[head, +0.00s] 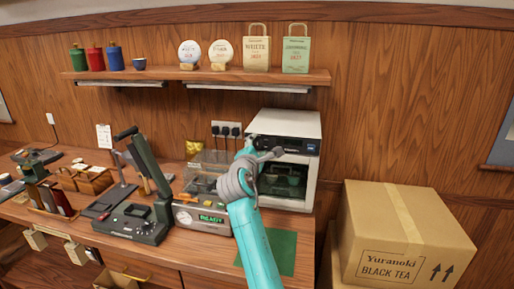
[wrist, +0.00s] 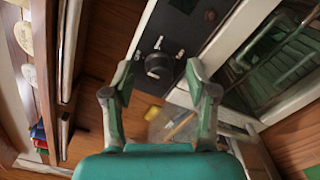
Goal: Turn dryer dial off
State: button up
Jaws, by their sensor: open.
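The dryer (head: 313,170) is a white box with a dark control panel across its upper front and a glass door below, at the back right of the counter. Its dial (wrist: 158,65) is a dark round knob with small pale marks around it on the panel in the wrist view. My gripper (wrist: 160,73) is open, with one finger on each side of the dial in that view; whether they touch it I cannot tell. In the head view my gripper (head: 270,152) is in front of the panel's left part and hides the dial.
A machine with a READY display (head: 211,218) stands left of the dryer, near my arm. A black lever press (head: 150,190) stands further left. A shelf (head: 200,75) with tins and bags runs above. Stacked cartons (head: 400,235) stand at the right.

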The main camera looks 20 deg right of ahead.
jog(key=v, duration=1.2)
